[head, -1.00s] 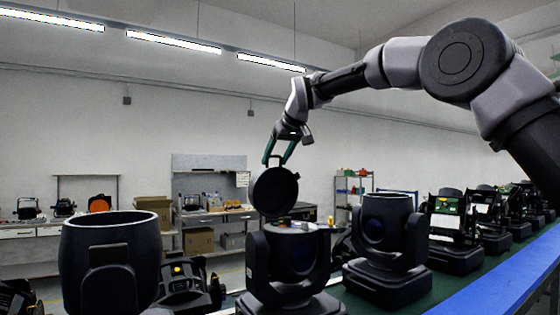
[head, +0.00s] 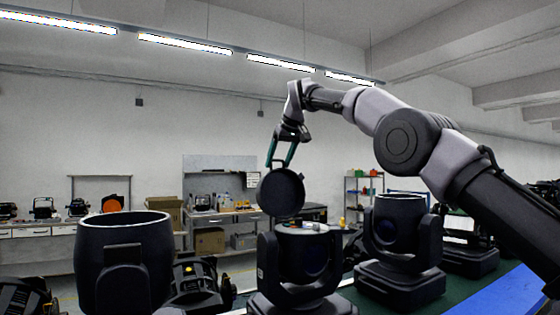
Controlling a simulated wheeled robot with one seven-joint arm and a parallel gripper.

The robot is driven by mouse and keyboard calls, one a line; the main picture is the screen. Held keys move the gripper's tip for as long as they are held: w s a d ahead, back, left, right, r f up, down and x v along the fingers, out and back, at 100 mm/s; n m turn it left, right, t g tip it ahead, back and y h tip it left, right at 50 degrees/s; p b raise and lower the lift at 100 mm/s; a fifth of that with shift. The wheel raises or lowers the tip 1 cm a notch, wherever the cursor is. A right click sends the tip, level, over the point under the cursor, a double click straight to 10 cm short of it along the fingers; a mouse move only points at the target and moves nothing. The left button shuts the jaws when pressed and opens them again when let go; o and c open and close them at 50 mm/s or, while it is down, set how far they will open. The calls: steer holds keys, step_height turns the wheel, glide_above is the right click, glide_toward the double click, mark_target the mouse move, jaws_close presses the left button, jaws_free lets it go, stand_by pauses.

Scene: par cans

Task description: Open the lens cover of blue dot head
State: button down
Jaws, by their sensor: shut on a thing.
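The round black lens cover (head: 281,193) stands raised, nearly upright, over the open top of a black moving head (head: 299,258) in the middle front. Small coloured parts (head: 303,228) show in that open top. My gripper (head: 280,163) comes down from above, with its greenish fingers shut on the cover's upper edge. The cover's lower edge is close to the head's rim; I cannot tell whether a hinge joins them. A blue dot is too small to make out surely.
A large black head (head: 125,262) stands at the front left and another head (head: 398,250) just right of the middle one. My arm spans the right side. A blue bench edge (head: 500,292) runs along the lower right. Workbenches (head: 225,216) line the back wall.

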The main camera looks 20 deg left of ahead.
steer(key=shift+w+d+r, duration=0.2)
steer(key=shift+w+r, duration=0.15)
steer(key=shift+c, duration=1.7)
jaws_free()
steer(key=shift+o, duration=0.7)
steer(key=shift+w+f, duration=0.1)
steer(key=shift+a+f, duration=0.1)
steer(key=shift+a, duration=0.05)
steer(key=shift+s, duration=0.2)
steer(key=v, duration=1)
steer(key=shift+s+r, duration=0.2)
steer(key=shift+r, duration=0.05)
